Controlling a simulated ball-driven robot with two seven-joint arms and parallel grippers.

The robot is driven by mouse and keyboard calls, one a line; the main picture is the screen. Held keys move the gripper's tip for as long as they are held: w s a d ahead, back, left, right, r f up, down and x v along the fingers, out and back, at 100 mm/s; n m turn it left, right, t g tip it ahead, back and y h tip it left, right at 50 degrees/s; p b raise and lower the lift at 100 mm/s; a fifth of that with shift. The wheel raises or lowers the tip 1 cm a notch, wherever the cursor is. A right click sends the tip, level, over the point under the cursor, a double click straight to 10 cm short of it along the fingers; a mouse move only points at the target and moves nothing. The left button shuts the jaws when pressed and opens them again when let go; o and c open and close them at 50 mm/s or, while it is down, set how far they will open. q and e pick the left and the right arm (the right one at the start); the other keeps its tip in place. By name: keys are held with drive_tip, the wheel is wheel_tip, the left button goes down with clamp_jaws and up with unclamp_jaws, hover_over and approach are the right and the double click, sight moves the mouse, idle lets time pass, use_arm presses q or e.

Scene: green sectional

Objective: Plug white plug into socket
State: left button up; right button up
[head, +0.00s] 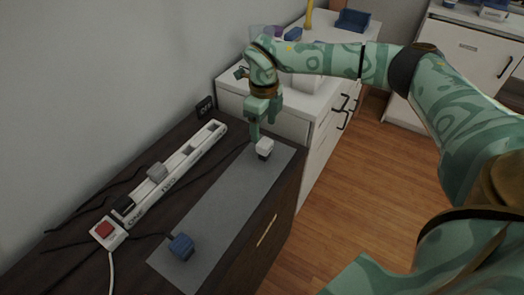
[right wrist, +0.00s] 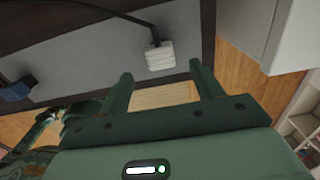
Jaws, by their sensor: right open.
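The white plug (head: 264,148) lies on the grey mat (head: 215,205), near its far end. In the right wrist view the white plug (right wrist: 160,56) has a dark cable and lies just beyond the fingertips. My right gripper (head: 255,136) points down beside the plug; in its wrist view the right gripper (right wrist: 161,70) is open, with nothing between its fingers.
A blue plug (head: 181,247) lies at the mat's near end. A white box with a red switch (head: 105,231) sits at the strip's near end. Dark cables run across the dark cabinet top. A white drawer unit (head: 265,118) stands behind; a wall is at left.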

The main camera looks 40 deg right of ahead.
sight(264, 142)
drive_tip(key=shift+f, duration=0.65)
wheel_tip(264, 142, down, 5)
drive_tip(key=b, duration=0.2)
drive_tip(key=shift+s+b, duration=0.1)
drive_tip(key=shift+b, duration=0.3)
drive_tip(key=shift+r, duration=0.15)
drive_tip(key=shift+c, duration=0.6)
drive_tip(key=c, duration=0.9)
